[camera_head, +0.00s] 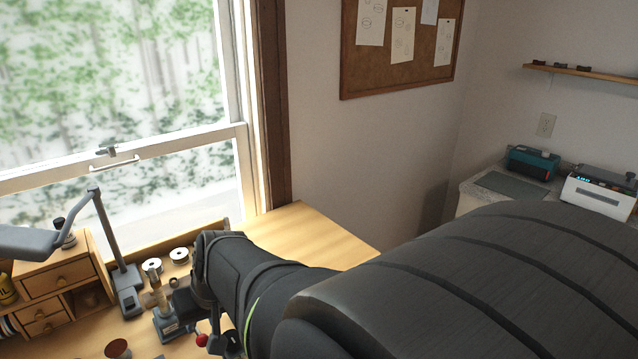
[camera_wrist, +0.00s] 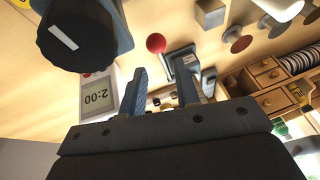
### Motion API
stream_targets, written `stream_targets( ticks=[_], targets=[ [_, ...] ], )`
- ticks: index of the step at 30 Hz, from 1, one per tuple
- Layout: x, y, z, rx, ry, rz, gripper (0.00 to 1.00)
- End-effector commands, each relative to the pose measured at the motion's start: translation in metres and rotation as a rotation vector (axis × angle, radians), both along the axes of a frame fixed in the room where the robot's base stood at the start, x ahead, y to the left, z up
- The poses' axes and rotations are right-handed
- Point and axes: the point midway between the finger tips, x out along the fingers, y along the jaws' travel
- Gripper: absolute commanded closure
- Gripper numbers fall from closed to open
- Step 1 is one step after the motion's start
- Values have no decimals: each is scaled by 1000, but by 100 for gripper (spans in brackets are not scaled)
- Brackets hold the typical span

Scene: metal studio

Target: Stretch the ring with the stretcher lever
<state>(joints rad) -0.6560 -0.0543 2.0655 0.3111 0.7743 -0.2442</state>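The ring stretcher stands on the wooden bench in the camera_head view, with a grey-blue base (camera_head: 167,326) and an upright tan-metal post (camera_head: 158,292). Its lever's red ball knob (camera_head: 201,340) shows beside the end of my arm. In the camera_wrist view the red knob (camera_wrist: 155,43) lies just beyond the fingertips, with grey stretcher parts (camera_wrist: 188,62) partly behind the right finger. My gripper (camera_wrist: 161,70) is open, its two fingers apart, with nothing seen held between them. I cannot make out the ring clearly. My arm hides the stretcher's right side in the camera_head view.
A grey lamp (camera_head: 112,240) and a small wooden drawer cabinet (camera_head: 62,278) stand left of the stretcher. White-topped spools (camera_head: 179,255) sit behind it. In the camera_wrist view, a large black dial (camera_wrist: 82,37) and a display panel (camera_wrist: 97,97) are close on the left.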

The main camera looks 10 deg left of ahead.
Motion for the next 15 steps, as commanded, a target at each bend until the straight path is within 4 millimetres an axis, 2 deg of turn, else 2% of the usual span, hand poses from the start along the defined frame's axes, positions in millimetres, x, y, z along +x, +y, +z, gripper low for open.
stream_targets(
  ticks=[6,15],
  targets=[
    [5,13,-29,-1,2,2,71],
    [8,20,-46,0,0,0,71]
  ],
)
